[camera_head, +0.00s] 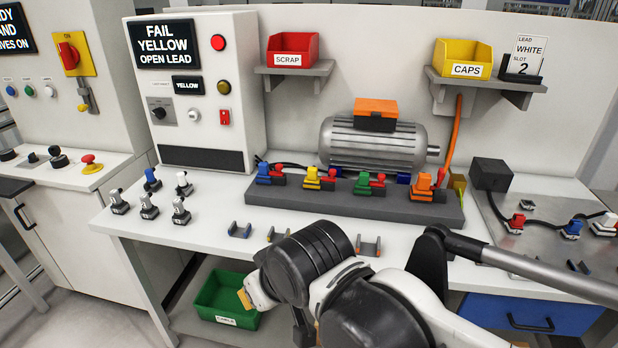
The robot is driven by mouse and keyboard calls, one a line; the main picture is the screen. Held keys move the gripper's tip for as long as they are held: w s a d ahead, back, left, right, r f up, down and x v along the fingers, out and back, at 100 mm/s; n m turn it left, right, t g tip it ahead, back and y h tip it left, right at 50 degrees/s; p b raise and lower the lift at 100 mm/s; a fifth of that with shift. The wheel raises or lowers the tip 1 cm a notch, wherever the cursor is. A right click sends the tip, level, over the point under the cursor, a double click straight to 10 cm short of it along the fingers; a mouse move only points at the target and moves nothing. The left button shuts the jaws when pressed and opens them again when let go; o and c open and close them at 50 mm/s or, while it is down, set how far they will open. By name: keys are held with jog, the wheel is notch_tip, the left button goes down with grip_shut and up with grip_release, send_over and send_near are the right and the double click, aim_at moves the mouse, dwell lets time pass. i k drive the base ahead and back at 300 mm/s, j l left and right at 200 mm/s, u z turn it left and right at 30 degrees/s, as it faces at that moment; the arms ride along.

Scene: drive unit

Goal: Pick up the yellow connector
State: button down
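The yellow connector (312,179) is plugged into the grey block (350,203) on the bench, with a small red piece at its right side. It stands between a blue connector (264,173) on the left and a green connector (363,184) on the right. An orange connector (422,187) is at the right end. My arm reaches over the bench's front edge, below and in front of the block. No gripper contact with the yellow connector shows.
A finned motor (373,148) stands behind the row. Loose connectors (149,206) stand at the bench's left. Small brackets (240,230) lie in front of the block. A green bin (214,300) is below. The scrap bin (292,48) and caps bin (464,58) sit on shelves. The panel reads "FAIL YELLOW OPEN LEAD".

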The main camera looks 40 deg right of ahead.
aim_at(312, 176)
jog(key=i+l+z, duration=0.15)
jog(key=i+z, duration=0.3)
jog(key=i+j+z, duration=0.1)
jog(key=i+z, duration=0.35)
jog(key=i, duration=0.2)
